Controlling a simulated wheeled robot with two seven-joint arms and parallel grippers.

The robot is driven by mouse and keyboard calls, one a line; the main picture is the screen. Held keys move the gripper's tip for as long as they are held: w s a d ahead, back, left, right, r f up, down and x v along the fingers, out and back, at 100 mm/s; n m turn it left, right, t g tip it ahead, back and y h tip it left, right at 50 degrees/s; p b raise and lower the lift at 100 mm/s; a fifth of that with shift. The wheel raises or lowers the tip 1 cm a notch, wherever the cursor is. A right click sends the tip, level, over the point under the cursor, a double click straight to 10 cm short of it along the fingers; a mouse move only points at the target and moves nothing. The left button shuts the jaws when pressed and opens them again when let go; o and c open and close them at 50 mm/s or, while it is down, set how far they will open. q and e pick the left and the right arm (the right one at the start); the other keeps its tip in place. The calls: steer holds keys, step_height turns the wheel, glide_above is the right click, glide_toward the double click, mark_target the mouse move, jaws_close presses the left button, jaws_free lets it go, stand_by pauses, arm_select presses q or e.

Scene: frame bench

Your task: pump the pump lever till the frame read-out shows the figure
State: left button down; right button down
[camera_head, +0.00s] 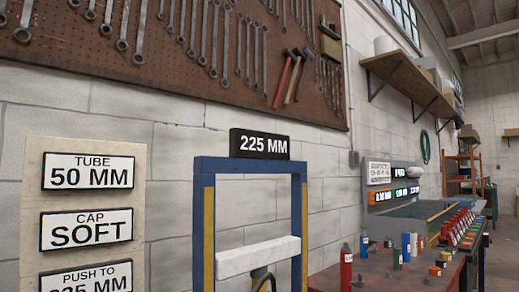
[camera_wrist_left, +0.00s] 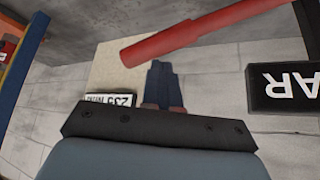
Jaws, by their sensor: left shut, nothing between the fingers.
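The frame read-out (camera_head: 262,144) shows "225 MM" on top of the blue frame (camera_head: 250,166). A board (camera_head: 33,165) at the left carries signs for tube "50 MM" and cap "SOFT". Its lowest sign (camera_head: 88,281) reads "PUSH TO", with a figure cut by the picture edge that looks like 235 MM. In the left wrist view a red bar, seemingly the pump lever (camera_wrist_left: 200,28), crosses the top. My left gripper (camera_wrist_left: 163,68) is shut and empty, its tips just below the bar in the picture; contact cannot be told. My right gripper is not in view.
A white crossbar (camera_head: 258,257) spans the frame. A red-topped bench (camera_head: 385,270) with several coloured cylinders stands to the right. Wrenches and hammers hang on a pegboard (camera_head: 160,75) behind. A black sign (camera_wrist_left: 284,87) sits at the right in the wrist view.

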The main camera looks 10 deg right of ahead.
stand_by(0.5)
arm_select(q)
step_height(320, 180, down, 8)
steer(key=b, duration=0.7)
steer(key=shift+f, duration=0.2)
step_height(320, 180, up, 8)
steer(key=p, duration=0.7)
steer(key=shift+r, duration=0.25)
steer(key=shift+f, duration=0.15)
